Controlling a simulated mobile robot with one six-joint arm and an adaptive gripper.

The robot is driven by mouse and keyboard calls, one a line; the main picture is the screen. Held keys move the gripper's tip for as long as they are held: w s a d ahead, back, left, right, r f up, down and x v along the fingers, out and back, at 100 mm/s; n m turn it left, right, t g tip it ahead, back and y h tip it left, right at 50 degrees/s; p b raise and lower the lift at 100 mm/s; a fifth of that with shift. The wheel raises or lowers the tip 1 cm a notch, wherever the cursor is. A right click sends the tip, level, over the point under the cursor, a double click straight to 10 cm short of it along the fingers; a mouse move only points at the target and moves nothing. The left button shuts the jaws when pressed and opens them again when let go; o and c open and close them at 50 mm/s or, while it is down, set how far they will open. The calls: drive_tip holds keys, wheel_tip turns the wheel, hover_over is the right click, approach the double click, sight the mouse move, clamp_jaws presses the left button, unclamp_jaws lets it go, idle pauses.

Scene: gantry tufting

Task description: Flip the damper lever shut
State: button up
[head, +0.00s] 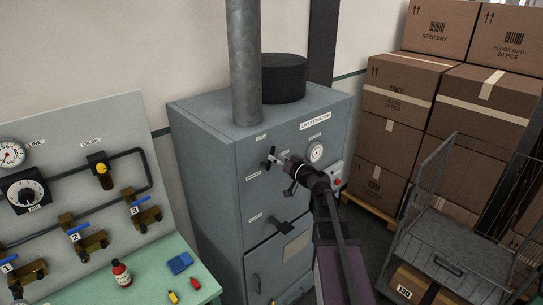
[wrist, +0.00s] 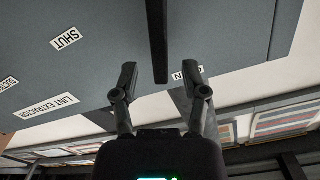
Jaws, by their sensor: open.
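The damper lever shows in the wrist view as a dark bar (wrist: 158,40) coming down from the top edge. Its end lies between the two fingers of my gripper (wrist: 161,82), with gaps on both sides. My gripper is open. A SHUT label (wrist: 66,40) is to the left of the bar, and a partly hidden label (wrist: 187,71) ending in N is by the right finger. In the head view my gripper (head: 285,175) is in front of the grey lint extractor cabinet (head: 205,160), by a dark handle (head: 270,157). Whether they touch there is unclear.
A round gauge (head: 316,152) is right of my gripper, and another dark handle (head: 281,224) is below. A valve panel (head: 75,150) and green bench (head: 145,275) stand left. Stacked cartons (head: 405,105) and a wire cart (head: 465,235) stand right.

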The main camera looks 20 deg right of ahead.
drive_tip(key=shift+x, duration=1.6)
clamp_jaws()
